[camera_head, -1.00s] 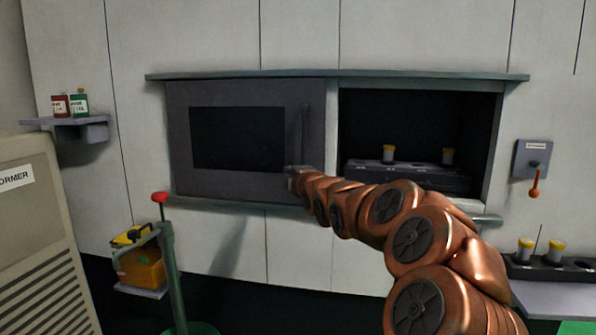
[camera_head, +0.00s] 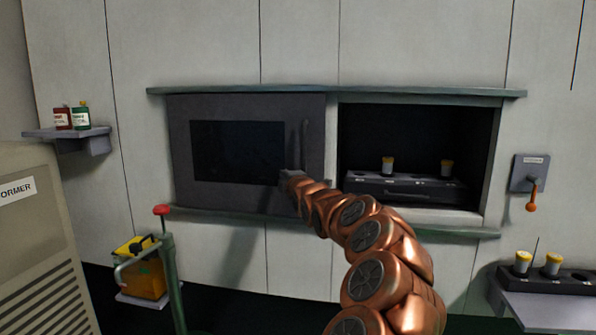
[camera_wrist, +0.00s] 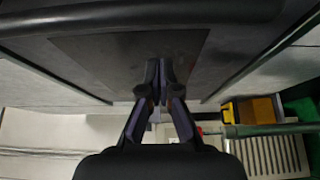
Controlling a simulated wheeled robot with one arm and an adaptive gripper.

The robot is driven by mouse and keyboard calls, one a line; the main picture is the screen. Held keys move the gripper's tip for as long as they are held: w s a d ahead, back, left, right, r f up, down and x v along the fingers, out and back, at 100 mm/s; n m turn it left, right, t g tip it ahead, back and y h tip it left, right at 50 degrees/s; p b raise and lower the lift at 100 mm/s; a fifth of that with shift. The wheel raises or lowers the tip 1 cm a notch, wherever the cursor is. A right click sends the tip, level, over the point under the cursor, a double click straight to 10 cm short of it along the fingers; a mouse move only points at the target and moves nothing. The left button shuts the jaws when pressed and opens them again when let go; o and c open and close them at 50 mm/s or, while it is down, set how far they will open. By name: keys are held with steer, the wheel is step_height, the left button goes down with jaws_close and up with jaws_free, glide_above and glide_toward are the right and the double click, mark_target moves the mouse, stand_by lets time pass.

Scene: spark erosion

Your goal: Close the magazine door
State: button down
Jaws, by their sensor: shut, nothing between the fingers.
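The magazine door (camera_head: 245,199) is a dark grey sliding panel with a black window and an upright handle (camera_head: 306,140) near its right edge. It stands at the left of its frame, leaving the magazine opening (camera_head: 420,125) on the right uncovered. My gripper (camera_wrist: 158,66) is shut and empty. In the head view its end (camera_head: 290,176) is in front of the door, just left of the handle's lower part. In the wrist view the fingertips lie over the dark window, with a dark bar, likely the handle (camera_wrist: 140,18), across the top. Contact is unclear.
Inside the opening sits a dark rack (camera_head: 405,188) with yellow-capped holders. Green rails (camera_head: 340,91) run above and below the door. A lever switch (camera_head: 530,175) and a holder tray (camera_head: 560,283) are at right; a red-knobbed post (camera_head: 167,245) and yellow box (camera_head: 146,278) at lower left.

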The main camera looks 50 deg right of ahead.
steer(key=shift+s+d+p, duration=1.35)
steer(key=shift+p, duration=0.2)
